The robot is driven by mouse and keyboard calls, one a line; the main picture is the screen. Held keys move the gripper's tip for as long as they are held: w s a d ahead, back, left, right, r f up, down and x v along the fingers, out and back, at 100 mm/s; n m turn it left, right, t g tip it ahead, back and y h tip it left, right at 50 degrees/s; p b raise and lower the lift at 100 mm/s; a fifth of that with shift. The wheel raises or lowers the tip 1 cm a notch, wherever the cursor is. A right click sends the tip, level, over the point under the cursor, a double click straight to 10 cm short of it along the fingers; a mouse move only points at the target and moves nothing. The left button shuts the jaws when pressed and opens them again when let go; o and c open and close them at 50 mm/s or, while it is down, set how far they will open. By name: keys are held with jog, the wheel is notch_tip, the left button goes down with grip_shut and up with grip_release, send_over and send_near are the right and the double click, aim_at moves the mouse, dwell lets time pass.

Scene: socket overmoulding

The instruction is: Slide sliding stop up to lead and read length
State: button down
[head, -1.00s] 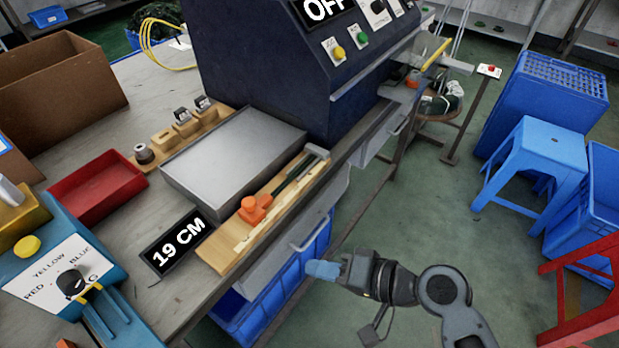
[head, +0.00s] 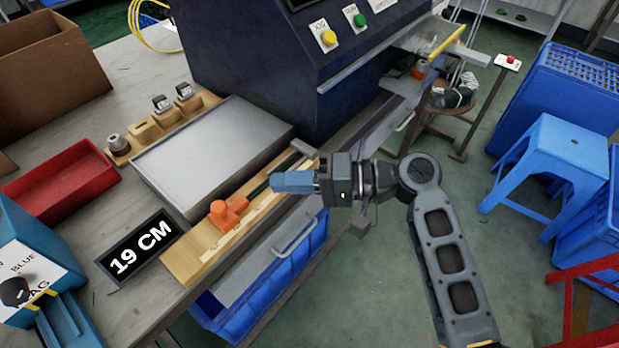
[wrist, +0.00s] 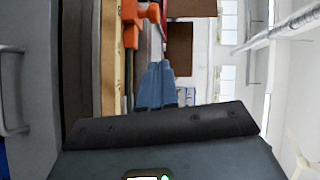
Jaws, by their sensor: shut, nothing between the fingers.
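The orange sliding stop (head: 228,212) sits on the wooden measuring board (head: 187,263) at the front edge of the bench, toward the board's near left end. It also shows in the wrist view (wrist: 131,22), at the top. A dark green lead (head: 258,188) lies along the board to the right of the stop, partly hidden by my gripper. The display (head: 138,247) beside the board reads "19 CM". My gripper (head: 274,183) has blue fingers, is shut and empty, and hovers over the board's front side, right of the stop. In the wrist view the fingers (wrist: 155,88) point toward the stop, apart from it.
A grey metal plate (head: 212,153) lies behind the board. A dark blue machine (head: 265,60) stands at the back. A red tray (head: 62,182) and a wooden rack with sockets (head: 118,150) are to the left. A blue crate (head: 222,310) is under the bench edge.

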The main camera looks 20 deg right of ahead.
aim_at(222, 214)
jog(key=x, duration=0.3)
jog(key=shift+a, duration=0.3)
jog(key=a, duration=0.2)
jog(key=s+a, duration=0.1)
jog(key=shift+f+p, duration=0.3)
jog(key=shift+p, duration=0.05)
jog(key=shift+s+a+f, duration=0.1)
jog(key=shift+s+a, duration=0.1)
jog(key=shift+a, duration=0.25)
jog(key=s+a, duration=0.2)
jog(key=s+a+p, duration=0.1)
jog(key=a, duration=0.2)
jog(key=s+a, duration=0.2)
jog(key=a, duration=0.1)
jog(key=shift+s+a, duration=0.1)
jog(key=shift+s, duration=0.2)
